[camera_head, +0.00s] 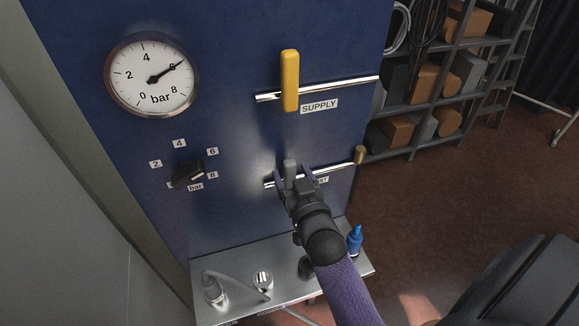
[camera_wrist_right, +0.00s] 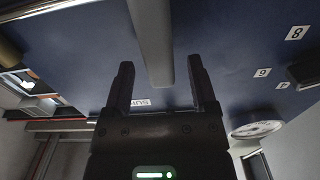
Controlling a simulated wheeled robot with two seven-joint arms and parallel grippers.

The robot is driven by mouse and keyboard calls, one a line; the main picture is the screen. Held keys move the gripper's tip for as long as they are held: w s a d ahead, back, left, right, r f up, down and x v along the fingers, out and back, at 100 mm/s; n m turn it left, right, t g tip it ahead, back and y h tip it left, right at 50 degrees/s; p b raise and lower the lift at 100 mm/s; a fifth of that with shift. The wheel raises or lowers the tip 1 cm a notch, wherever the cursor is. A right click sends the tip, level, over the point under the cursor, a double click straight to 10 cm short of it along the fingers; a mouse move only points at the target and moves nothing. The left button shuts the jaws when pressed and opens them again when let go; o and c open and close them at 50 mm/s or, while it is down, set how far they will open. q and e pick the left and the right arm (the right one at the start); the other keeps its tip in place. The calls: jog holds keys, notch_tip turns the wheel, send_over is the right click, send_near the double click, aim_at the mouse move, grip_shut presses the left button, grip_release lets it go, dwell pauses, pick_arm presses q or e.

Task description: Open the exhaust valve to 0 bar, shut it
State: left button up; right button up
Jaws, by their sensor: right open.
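The grey exhaust lever (camera_head: 290,168) stands upright across the lower pipe (camera_head: 340,169) on the blue panel. Its label is mostly hidden behind my right gripper (camera_head: 294,178). The gripper is open, with one finger on each side of the lever. In the right wrist view, the grey lever (camera_wrist_right: 152,45) runs between the fingers of the right gripper (camera_wrist_right: 161,72), with gaps on both sides. The round gauge (camera_head: 152,75) has its needle near 6 bar. My left gripper is not in view.
The yellow supply lever (camera_head: 290,80) stands upright across the upper pipe (camera_head: 350,86). A black knob (camera_head: 186,173) sits amid number labels at left. Below, a metal shelf (camera_head: 235,262) holds fittings and a blue bottle (camera_head: 354,240). Loaded racks (camera_head: 405,108) stand at right.

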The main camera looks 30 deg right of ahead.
jog(key=shift+x, duration=1)
grip_shut()
dwell(0.7)
